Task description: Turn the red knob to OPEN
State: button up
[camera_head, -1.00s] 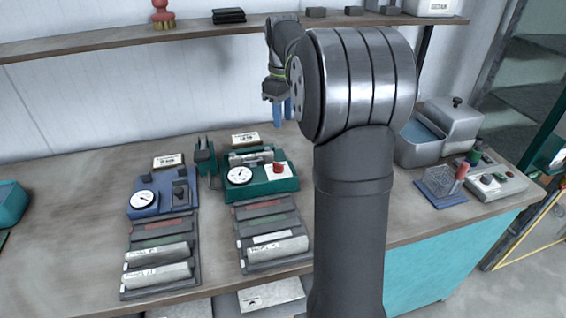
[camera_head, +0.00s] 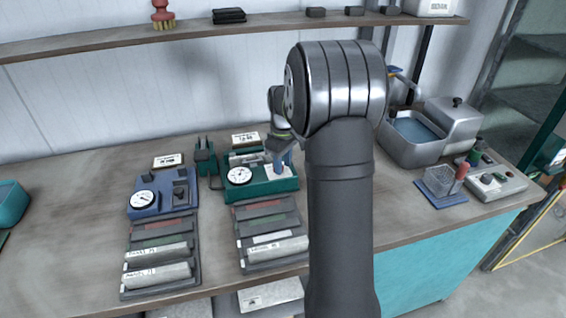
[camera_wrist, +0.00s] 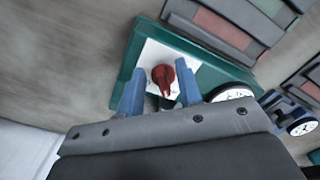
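The red knob (camera_wrist: 163,77) sits on a white plate (camera_wrist: 158,58) on the green device (camera_wrist: 225,73) in the wrist view. My gripper (camera_wrist: 160,69) is open, with its blue fingers on either side of the knob. Gaps show between the fingers and the knob, and it looks ungripped. In the head view, my gripper (camera_head: 280,163) is over the right part of the green device (camera_head: 258,190), where it hides the knob. The writing on the plate is too small to read.
A round dial (camera_head: 239,175) is on the green device. A blue device (camera_head: 161,204) stands to its left. Trays with labelled rolls (camera_head: 158,275) lie in front. A metal basin (camera_head: 410,150) and a grey control box (camera_head: 492,182) are at right.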

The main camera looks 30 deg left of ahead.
jog(key=shift+c, duration=0.4)
grip_shut()
jog(key=shift+m, duration=0.3)
jog(key=m, duration=0.3)
jog(key=shift+s+a+m, duration=0.1)
jog(key=shift+s+m, duration=0.2)
jog(key=m, duration=0.3)
jog(key=shift+s+a+m, duration=0.15)
jog(key=shift+s+m, duration=0.1)
jog(key=shift+m, duration=0.05)
jog(key=m, duration=0.4)
jog(key=shift+s+a+m, duration=0.15)
jog(key=shift+a+m, duration=0.4)
jog(key=shift+m, duration=1.45)
